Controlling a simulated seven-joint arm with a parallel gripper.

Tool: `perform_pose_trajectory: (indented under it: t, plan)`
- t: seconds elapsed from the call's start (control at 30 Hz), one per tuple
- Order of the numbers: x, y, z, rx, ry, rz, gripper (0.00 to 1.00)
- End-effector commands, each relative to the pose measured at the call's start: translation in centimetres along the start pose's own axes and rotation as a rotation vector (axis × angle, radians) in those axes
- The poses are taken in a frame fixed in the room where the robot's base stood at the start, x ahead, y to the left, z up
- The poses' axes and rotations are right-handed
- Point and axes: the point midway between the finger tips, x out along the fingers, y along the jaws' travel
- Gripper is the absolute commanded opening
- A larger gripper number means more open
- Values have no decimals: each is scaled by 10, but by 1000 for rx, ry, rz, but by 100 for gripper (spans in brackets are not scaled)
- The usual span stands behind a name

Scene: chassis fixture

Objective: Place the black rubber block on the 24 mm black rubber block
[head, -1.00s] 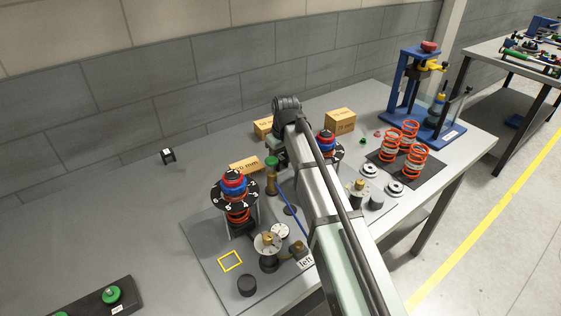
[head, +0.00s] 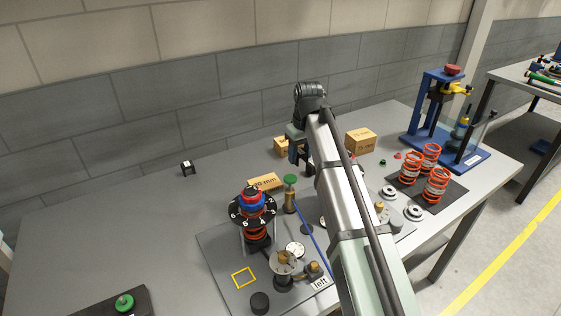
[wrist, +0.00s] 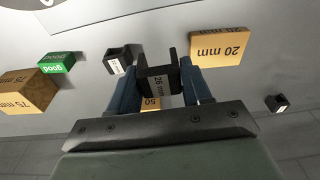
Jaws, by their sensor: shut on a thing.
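My gripper (wrist: 161,88) has two blue fingers shut on a black block (wrist: 158,80) with wider flanged ends and a white label that seems to read 26. In the head view my gripper (head: 299,155) is at the far side of the table, partly hidden by my arm. A second small black block (wrist: 117,62) with a white label stands just left of the held block in the wrist view; its number is too small to read surely. A third black block (wrist: 277,103) is at the right; it also shows alone near the wall in the head view (head: 188,168).
Cardboard boxes stand close by: 20 mm (wrist: 220,47), 50 mm (wrist: 150,104) behind the held block, and 75 mm (wrist: 27,90). A green "good" block (wrist: 57,63) is at left. A spring stack (head: 254,215) stands on the fixture plate. The table's left side is mostly clear.

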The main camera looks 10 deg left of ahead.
Motion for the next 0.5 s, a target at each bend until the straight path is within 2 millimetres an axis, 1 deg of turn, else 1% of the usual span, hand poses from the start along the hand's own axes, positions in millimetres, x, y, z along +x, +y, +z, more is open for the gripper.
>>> perform_pose_trajectory:
  t: [0.17,0.27,0.37,0.47,0.5]
  plan:
    - [-6,-2,-2,-3,0,0,13]
    - [-6,-12,-5,-17,0,-2,13]
    - [-4,-31,-12,-44,0,-6,13]
    - [-3,-60,-21,-85,-1,-11,13]
    - [-2,-73,-25,-102,-2,-13,13]
